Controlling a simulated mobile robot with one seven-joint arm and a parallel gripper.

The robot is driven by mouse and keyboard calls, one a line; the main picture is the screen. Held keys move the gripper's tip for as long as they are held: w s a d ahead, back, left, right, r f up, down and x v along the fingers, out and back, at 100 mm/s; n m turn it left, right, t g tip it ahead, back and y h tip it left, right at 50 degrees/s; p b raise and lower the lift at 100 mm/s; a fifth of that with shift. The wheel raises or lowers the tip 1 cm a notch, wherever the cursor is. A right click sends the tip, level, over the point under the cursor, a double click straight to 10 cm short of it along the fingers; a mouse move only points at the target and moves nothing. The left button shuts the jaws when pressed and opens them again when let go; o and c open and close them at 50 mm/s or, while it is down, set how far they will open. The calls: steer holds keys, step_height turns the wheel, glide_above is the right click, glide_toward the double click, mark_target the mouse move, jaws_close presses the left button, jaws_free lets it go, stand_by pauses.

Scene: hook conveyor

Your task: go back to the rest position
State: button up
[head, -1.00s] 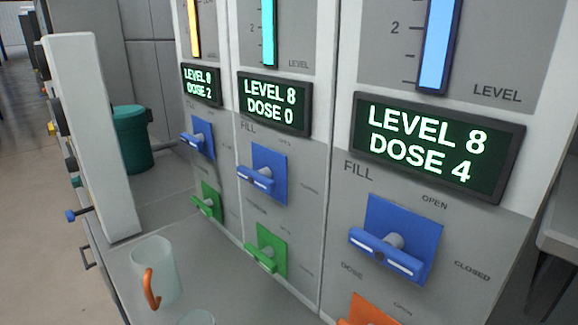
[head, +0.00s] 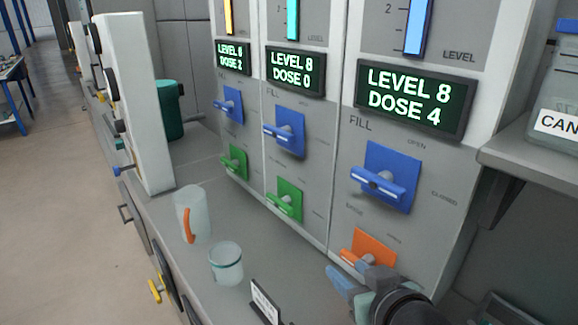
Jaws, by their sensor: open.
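My gripper (head: 352,276) shows at the bottom right, at the end of a dark arm link. It is open and I see nothing held in it. It is in front of the lower part of the nearest dispenser, close to that unit's orange lever plate (head: 368,247) and partly covering it. I cannot tell whether it touches the lever. The nearest display (head: 416,101) reads LEVEL 8, DOSE 4. The blue fill lever (head: 385,185) above the orange one stands apart from my gripper.
A mug with an orange handle (head: 196,215) and a clear cup (head: 227,264) stand on the grey counter (head: 180,165). A small sign (head: 266,301) stands nearer. A shelf (head: 530,165) with a labelled container (head: 558,112) juts out at right. Open floor (head: 60,200) lies left.

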steer(key=a+r+m+t+h, duration=0.1)
steer(key=a+r+t, duration=0.2)
steer(key=a+r, duration=0.4)
steer(key=a+r+m+t+h, duration=0.2)
steer(key=a+r+t, duration=0.15)
steer(key=r, duration=0.65)
steer(key=s+r+t, duration=0.5)
steer(key=s+r, duration=0.2)
steer(key=r, duration=0.5)
steer(key=s+r+t, duration=0.4)
steer(key=s+r, duration=0.2)
steer(key=r, duration=0.7)
step_height(320, 180, up, 13)
steer(key=p, duration=1.5)
steer(key=shift+w, duration=0.4)
